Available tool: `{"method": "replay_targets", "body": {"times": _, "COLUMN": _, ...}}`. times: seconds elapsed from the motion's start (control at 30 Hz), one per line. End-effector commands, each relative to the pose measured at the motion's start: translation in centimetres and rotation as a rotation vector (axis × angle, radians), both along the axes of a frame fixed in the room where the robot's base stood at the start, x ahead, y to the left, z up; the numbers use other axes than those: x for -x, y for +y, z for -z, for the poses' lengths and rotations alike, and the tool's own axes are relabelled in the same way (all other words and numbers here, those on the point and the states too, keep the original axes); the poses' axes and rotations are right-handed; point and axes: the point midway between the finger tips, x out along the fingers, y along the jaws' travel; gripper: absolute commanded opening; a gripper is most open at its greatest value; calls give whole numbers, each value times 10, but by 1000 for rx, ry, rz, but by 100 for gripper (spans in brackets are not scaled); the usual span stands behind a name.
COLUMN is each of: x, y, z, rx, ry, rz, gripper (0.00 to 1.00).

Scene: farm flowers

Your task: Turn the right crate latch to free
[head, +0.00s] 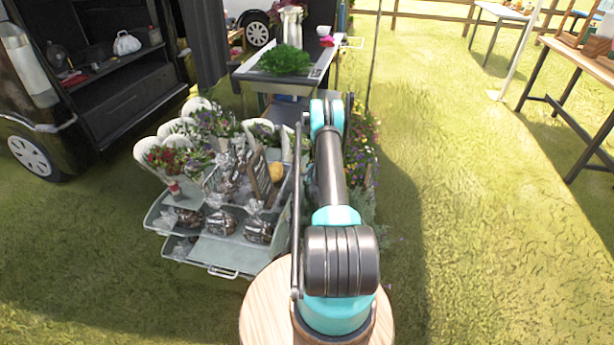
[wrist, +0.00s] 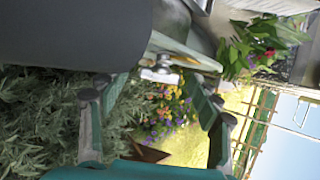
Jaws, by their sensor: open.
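In the wrist view, a small pale metal piece that looks like the latch (wrist: 160,73) sits at the edge of a grey surface, with a light bar running right from it. I cannot tell which way it is turned. My gripper (wrist: 150,92) is open, with its two dark green fingers apart on either side of the view. The metal piece shows between and just beyond the fingertips; I see no contact. In the head view my arm reaches forward and hides the gripper and the latch.
A grey tiered stand (head: 227,252) with wrapped goods and flowers stands left of my arm. Behind it is a table (head: 250,72) bearing a leafy green bunch (head: 285,60). Plants crowd the arm's right side and the wrist view's left. Open grass (head: 480,200) lies right.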

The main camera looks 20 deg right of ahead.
Motion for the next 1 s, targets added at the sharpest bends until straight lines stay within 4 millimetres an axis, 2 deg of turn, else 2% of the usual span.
{"method": "replay_targets", "body": {"times": 0.27, "x": 0, "y": 0, "z": -5, "rx": 0, "ry": 0, "rz": 0, "gripper": 64}}
{"method": "replay_targets", "body": {"times": 0.37, "x": 0, "y": 0, "z": -17, "rx": 0, "ry": 0, "rz": 0, "gripper": 64}}
{"method": "replay_targets", "body": {"times": 0.7, "x": 0, "y": 0, "z": -74, "rx": 0, "ry": 0, "rz": 0, "gripper": 64}}
{"method": "replay_targets", "body": {"times": 0.83, "x": 0, "y": 0, "z": -89, "rx": 0, "ry": 0, "rz": 0, "gripper": 64}}
{"method": "replay_targets", "body": {"times": 1.0, "x": 0, "y": 0, "z": -99, "rx": 0, "ry": 0, "rz": 0, "gripper": 64}}
